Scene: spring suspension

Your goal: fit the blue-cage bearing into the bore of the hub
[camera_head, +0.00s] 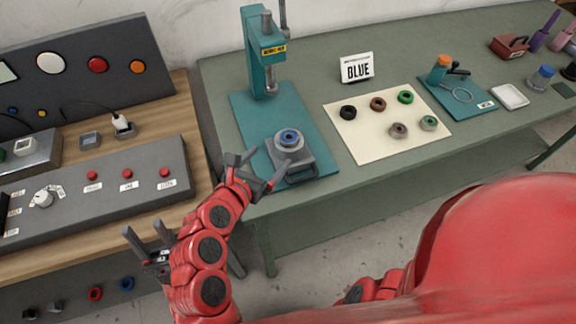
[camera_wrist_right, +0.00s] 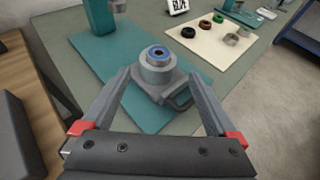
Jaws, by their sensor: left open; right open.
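The grey hub (camera_head: 291,151) stands on the teal base plate of the press; it also shows in the right wrist view (camera_wrist_right: 156,75). The blue-cage bearing (camera_head: 289,136) sits at the hub's bore, its blue ring showing at the top in the right wrist view (camera_wrist_right: 159,53). How deep it sits I cannot tell. My right gripper (camera_head: 262,163) is open at the hub's near side, its fingers spread to either side of the hub in the right wrist view (camera_wrist_right: 159,76), with nothing clearly gripped. My left gripper (camera_head: 147,232) is open and empty, left of the bench's near corner.
The teal press (camera_head: 257,60) rises behind the hub. A cream mat (camera_head: 365,145) holds several rings, with a "BLUE" sign (camera_head: 357,69) behind it. A teal tool stand (camera_head: 470,105) is further right. A control panel (camera_head: 95,185) on a wooden bench is at left.

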